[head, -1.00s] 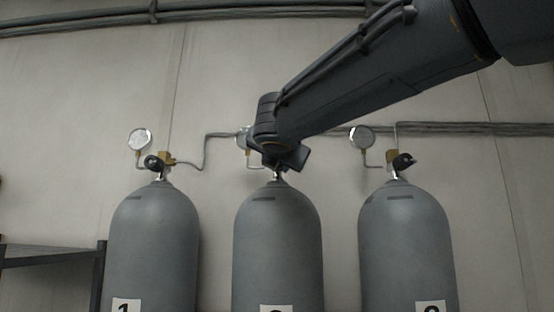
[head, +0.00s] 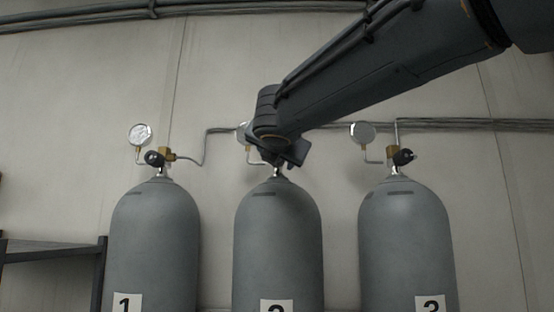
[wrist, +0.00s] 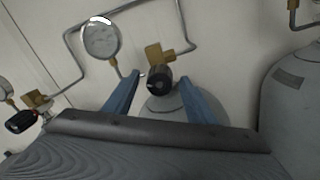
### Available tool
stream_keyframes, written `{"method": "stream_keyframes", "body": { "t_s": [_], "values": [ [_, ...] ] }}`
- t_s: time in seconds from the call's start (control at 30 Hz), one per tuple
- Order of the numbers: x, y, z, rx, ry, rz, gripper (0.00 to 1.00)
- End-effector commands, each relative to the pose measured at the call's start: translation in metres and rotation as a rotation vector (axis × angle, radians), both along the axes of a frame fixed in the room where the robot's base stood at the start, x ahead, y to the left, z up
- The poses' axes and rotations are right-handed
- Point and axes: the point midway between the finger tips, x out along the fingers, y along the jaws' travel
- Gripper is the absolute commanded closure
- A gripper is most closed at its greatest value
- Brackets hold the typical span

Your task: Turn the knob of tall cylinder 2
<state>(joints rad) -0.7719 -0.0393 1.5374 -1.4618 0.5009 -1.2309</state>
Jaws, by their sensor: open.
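Tall cylinder 2 (head: 277,240) is the grey middle tank with a label partly cut off at the bottom of the head view. Its knob is hidden behind my arm there. In the wrist view the black knob (wrist: 159,76) sits beside a brass fitting (wrist: 154,55) above the cylinder's rounded top (wrist: 170,108). My gripper (wrist: 160,92) is open; its two blue fingers stand to the left and right of the knob, with gaps on both sides. The fingers do not clearly touch it. In the head view my gripper end (head: 290,152) is at the top of cylinder 2.
Cylinder 1 (head: 155,240) stands at left and cylinder 3 (head: 407,240) at right, each with a black knob and gauge. Cylinder 2's gauge (wrist: 101,38) and thin pipe are close to the left finger. A dark shelf (head: 50,248) is at far left.

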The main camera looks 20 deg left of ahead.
Motion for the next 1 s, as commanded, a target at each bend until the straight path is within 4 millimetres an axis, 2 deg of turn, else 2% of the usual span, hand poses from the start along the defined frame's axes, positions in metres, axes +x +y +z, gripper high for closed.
{"method": "stream_keyframes", "body": {
  "t_s": [0.3, 0.43, 0.6, 1.0],
  "values": [
    [-0.049, -0.013, -0.001, 0.002, -0.001, 0.004, 0.49],
    [-0.063, -0.017, -0.002, 0.001, 0.000, 0.003, 0.49],
    [-0.068, -0.019, -0.002, -0.001, 0.000, 0.000, 0.49],
    [-0.068, -0.019, -0.001, 0.000, 0.000, 0.000, 0.49]
  ]
}}
